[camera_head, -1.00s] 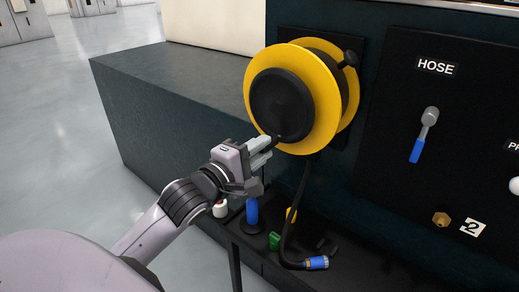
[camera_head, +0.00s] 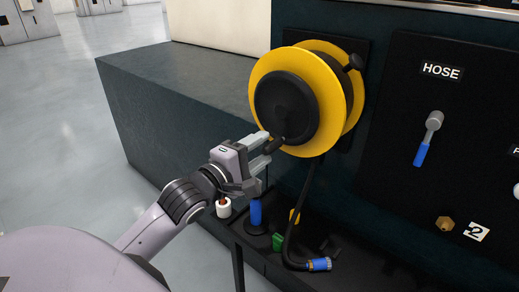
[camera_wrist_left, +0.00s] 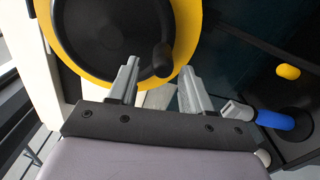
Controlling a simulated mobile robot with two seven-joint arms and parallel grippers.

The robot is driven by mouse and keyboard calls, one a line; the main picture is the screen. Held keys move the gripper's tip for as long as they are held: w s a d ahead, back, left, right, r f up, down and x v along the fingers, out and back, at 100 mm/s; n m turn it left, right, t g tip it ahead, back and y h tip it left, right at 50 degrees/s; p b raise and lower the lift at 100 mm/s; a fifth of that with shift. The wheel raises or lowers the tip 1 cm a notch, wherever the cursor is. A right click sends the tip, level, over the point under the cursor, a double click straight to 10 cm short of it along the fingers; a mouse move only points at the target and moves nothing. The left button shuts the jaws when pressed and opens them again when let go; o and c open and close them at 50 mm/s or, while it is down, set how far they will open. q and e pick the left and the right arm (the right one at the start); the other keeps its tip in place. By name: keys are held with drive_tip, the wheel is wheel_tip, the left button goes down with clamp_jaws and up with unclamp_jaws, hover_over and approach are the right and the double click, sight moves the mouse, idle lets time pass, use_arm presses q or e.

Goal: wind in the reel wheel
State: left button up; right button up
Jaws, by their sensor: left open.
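The reel wheel (camera_head: 330,128) has yellow flanges and a black face disc, and is mounted upright on a dark panel. Its black handle knob (camera_head: 275,146) is at the lower left of the disc. My left gripper (camera_head: 264,150) is open at the knob, with one finger above it and one below. In the left wrist view the knob (camera_wrist_left: 162,57) lies between the lines of the two fingertips (camera_wrist_left: 159,67), near their ends, with gaps on both sides. I cannot tell whether a finger touches it. My right gripper is out of view.
A black hose (camera_head: 296,215) hangs from the reel to a blue-ended nozzle (camera_head: 319,264) on the lower shelf. A blue-handled tool (camera_head: 255,213) and a green item (camera_head: 278,242) stand nearby. A HOSE panel with a blue-gripped lever (camera_head: 427,138) is at right.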

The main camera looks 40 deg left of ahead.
use_arm(q)
drive_tip(key=s, duration=0.2)
drive_tip(key=s+p, duration=0.1)
drive_tip(key=s, duration=0.2)
drive_tip(key=shift+s+a+p, duration=0.2)
drive_tip(key=shift+s+p, duration=0.1)
drive_tip(key=shift+s, duration=0.05)
drive_tip(key=s, duration=0.7)
drive_tip(key=shift+a+p, duration=0.25)
drive_tip(key=shift+p, duration=0.2)
